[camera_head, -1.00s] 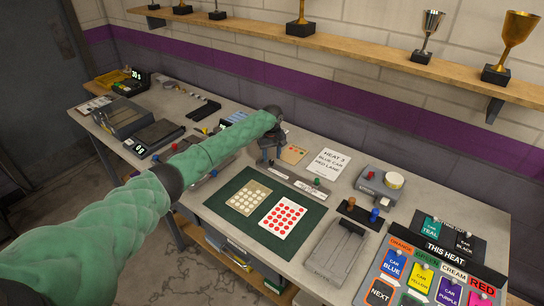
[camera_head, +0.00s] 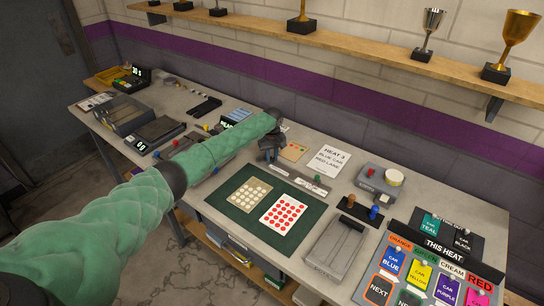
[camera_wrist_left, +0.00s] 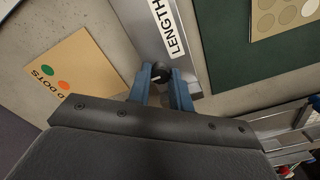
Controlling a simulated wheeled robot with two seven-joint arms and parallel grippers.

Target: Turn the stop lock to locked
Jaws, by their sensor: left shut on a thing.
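My left gripper (camera_head: 270,160) is at the back edge of the green mat, over the end of a grey metal strip. In the left wrist view its two blue fingers (camera_wrist_left: 161,76) are shut on a small round black knob (camera_wrist_left: 160,71), which I take to be the stop lock. The knob is on the grey strip (camera_wrist_left: 184,72), beside a white label reading "LENGTH". The fingers hide part of the knob, and I cannot read a locked mark. In the head view the gripper hides the knob. My right gripper is not in view.
The green mat (camera_head: 225,205) holds a beige card and a white card with red dots. A small card with coloured dots (camera_head: 294,151) lies behind the gripper. A "HEAT 3" sheet (camera_head: 328,160) and a grey box with a red button (camera_head: 380,181) are to the right.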

